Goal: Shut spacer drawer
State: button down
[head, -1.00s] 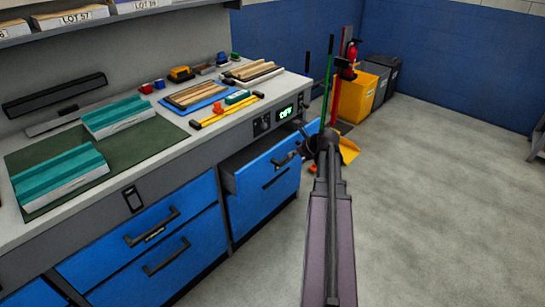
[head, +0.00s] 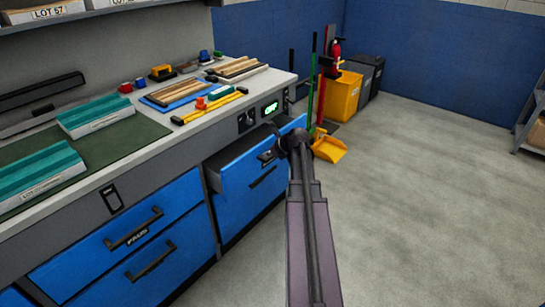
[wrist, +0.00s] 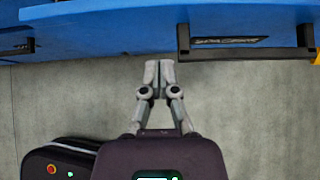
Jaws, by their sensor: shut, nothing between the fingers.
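The spacer drawer (head: 248,172) is the upper blue drawer at the right end of the bench. It stands partly pulled out, its grey inside showing behind the front. In the wrist view, its blue front (wrist: 110,28) fills the top, with a dark bar handle (wrist: 245,53) and a small label at the upper right. My gripper (wrist: 160,66) is shut and empty, its fingertips near the lower edge of the blue front, left of the handle. Contact cannot be told. In the head view, my arm hides the gripper and part of the drawer front.
The bench top (head: 165,146) holds teal-topped panels (head: 95,112), wooden strips and a yellow tool. Other blue drawers (head: 125,235) below are shut. A yellow dustpan (head: 328,149) and bins (head: 350,92) stand beyond the bench. The floor (head: 430,200) at right is open.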

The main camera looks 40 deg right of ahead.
aim_at(253, 153)
jog(key=w, duration=0.1)
jog(key=w+f, duration=0.1)
jog(key=w, duration=0.1)
jog(key=shift+w+a+f+b, duration=0.15)
jog(key=shift+w+a+b, duration=0.2)
jog(key=shift+w, duration=0.05)
jog(key=shift+w+a, duration=0.2)
jog(key=shift+w, duration=0.55)
jog(key=shift+d, duration=0.1)
